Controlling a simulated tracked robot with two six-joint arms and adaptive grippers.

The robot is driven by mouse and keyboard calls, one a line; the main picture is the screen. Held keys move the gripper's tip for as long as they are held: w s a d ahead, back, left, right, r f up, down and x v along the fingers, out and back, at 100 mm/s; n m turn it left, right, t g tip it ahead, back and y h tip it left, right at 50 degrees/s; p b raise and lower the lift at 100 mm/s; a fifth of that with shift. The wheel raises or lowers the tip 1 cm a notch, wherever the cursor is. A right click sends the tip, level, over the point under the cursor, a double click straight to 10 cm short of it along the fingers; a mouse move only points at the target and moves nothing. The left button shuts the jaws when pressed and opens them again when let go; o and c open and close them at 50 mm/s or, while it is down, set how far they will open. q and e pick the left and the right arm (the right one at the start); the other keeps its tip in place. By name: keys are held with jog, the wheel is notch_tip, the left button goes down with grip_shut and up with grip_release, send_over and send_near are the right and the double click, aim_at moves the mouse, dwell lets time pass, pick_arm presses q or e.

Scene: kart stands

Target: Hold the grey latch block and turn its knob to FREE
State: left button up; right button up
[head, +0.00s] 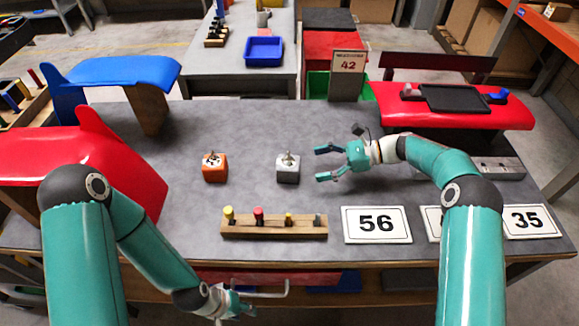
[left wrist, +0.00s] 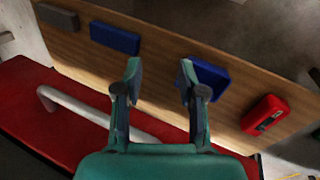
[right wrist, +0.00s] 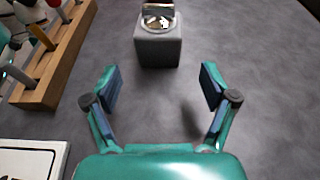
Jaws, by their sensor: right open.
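The grey latch block (head: 288,168) stands upright on the grey table, right of a similar orange block (head: 214,167). Its metal knob (head: 289,157) is on top; I cannot read which mark it points to. In the right wrist view the grey block (right wrist: 158,42) stands straight ahead, beyond the fingertips. My right gripper (head: 318,163) is open and empty, just right of the grey block, fingers pointing at it and apart from it. My left gripper (head: 238,306) is low at the table's front edge; in the left wrist view its fingers (left wrist: 159,75) are apart with nothing between them.
A wooden rack (head: 272,227) with several coloured pegs stands in front of the blocks. Number cards (head: 376,224) lie at front right. A white handle (left wrist: 95,110) on a red surface is near my left gripper. Red and blue kart panels (head: 110,70) stand at left.

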aim_at(293, 169)
jog(key=b+x, duration=0.1)
jog(key=x, duration=0.6)
jog(key=shift+d+f, duration=0.1)
jog(key=shift+f, duration=0.05)
pick_arm(q)
jog(key=shift+f, duration=0.6)
pick_arm(e)
jog(key=shift+a+f, duration=0.1)
jog(key=shift+a, duration=0.5)
jog(key=c, duration=0.8)
pick_arm(q)
jog(key=shift+c, duration=0.4)
